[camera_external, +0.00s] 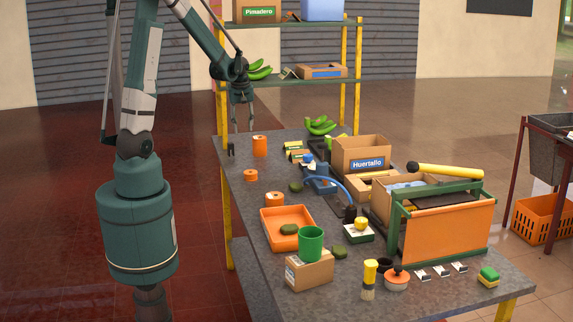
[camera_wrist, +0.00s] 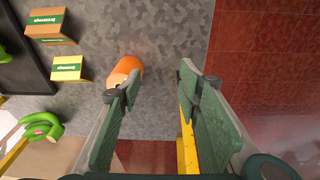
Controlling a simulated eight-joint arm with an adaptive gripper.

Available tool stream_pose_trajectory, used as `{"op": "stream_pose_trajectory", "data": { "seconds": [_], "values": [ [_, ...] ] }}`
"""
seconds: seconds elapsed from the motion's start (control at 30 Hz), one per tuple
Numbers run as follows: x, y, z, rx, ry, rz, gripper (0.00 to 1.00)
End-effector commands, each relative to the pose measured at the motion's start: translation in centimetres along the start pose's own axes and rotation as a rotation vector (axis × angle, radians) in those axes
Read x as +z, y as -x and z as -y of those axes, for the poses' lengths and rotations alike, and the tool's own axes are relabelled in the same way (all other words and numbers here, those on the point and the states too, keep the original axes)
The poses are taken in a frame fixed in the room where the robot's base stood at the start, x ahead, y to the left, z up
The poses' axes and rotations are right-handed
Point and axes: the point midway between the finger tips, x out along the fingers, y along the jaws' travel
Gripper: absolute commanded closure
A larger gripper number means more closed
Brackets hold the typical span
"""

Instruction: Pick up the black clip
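Several small dark clip-like pieces with pale metal parts lie in a row near the front right of the table, the middle one (camera_external: 441,271) between two others. They are too small for me to be sure which is the black clip. None shows in the wrist view. My gripper (camera_external: 240,145) is over the far left end of the table, well away from them. In the wrist view my gripper (camera_wrist: 160,85) has its fingers spread wide with nothing held between them.
An orange cylinder (camera_wrist: 128,70) stands beside the left finger. An orange tray (camera_external: 268,238), a green cup (camera_external: 311,242) on a cardboard box (camera_external: 309,271), and an orange-sided rack (camera_external: 450,232) crowd the table (camera_external: 420,305). A shelf (camera_external: 290,84) stands behind.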

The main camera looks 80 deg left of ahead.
Motion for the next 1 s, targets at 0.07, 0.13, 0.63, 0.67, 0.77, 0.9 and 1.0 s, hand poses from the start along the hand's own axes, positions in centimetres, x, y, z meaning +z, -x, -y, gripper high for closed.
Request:
{"op": "stream_pose_trajectory", "data": {
  "seconds": [0.07,0.13,0.63,0.67,0.77,0.9,1.0],
  "values": [
    [-1.8,-1.0,0.9,-0.017,0.051,0.007,0.65],
    [-3.0,-2.0,1.6,-0.031,0.094,0.014,0.65],
    [-6.8,-5.6,4.9,-0.081,0.242,0.037,0.65],
    [-6.8,-5.6,4.9,-0.081,0.242,0.037,0.65],
    [-6.8,-5.6,4.9,-0.081,0.242,0.037,0.65],
    [-6.8,-5.6,4.9,-0.081,0.241,0.037,0.65],
    [-6.8,-5.8,4.9,-0.081,0.241,0.037,0.65]
  ]
}}
